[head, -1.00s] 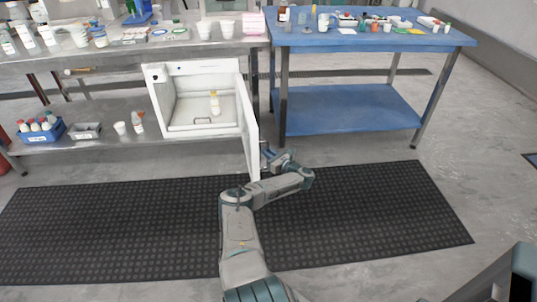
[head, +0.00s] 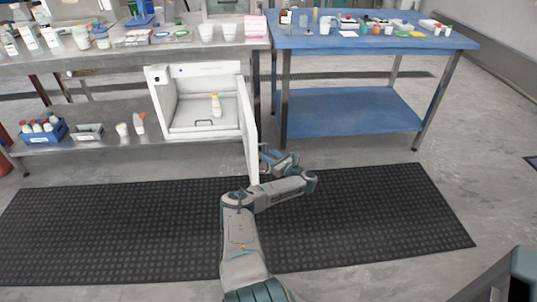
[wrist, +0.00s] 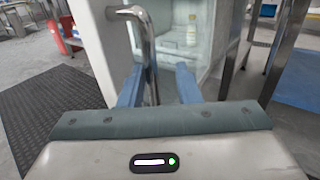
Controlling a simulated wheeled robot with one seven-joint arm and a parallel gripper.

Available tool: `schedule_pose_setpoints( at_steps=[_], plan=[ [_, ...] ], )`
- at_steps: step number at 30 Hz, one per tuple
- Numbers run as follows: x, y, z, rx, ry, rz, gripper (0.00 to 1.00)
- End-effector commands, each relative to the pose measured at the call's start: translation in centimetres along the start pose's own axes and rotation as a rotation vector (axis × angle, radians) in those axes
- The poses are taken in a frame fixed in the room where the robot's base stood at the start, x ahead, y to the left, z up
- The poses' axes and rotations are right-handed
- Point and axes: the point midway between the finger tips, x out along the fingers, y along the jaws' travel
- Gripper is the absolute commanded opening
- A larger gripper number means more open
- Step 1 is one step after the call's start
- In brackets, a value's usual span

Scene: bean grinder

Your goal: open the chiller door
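The white chiller (head: 199,72) stands on the lower shelf of the steel bench. Its door (head: 251,135) is swung wide open toward me, hinged on the right side, and seen nearly edge-on. A white bottle with a yellow cap (head: 216,105) stands inside; it also shows in the wrist view (wrist: 191,36). My gripper (head: 270,155) is at the right of the door, partly hidden by it. In the wrist view my gripper (wrist: 160,76) has its two blue fingers apart. The metal door handle (wrist: 149,52) lies between them, close to the left finger; contact cannot be told.
A blue table (head: 345,120) stands to the right, its leg close behind the door. The shelf left of the chiller holds a blue crate (head: 43,139) and a grey tray (head: 88,137). A black mat (head: 120,225) covers the floor; the floor in front is clear.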

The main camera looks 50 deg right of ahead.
Motion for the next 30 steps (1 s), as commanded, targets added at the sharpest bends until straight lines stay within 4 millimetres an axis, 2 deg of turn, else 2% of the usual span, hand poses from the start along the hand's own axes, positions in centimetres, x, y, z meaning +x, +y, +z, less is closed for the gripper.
schedule_pose_setpoints(
  at_steps=[9,15,21,30],
  plan=[
    [-7.0,0.0,0.2,0.000,0.003,-0.003,0.30],
    [-10.7,0.0,0.2,-0.001,-0.001,-0.002,0.30],
    [-12.3,0.0,0.1,-0.001,-0.001,0.000,0.30],
    [-12.5,0.0,0.1,-0.001,-0.001,0.000,0.30]
  ],
)
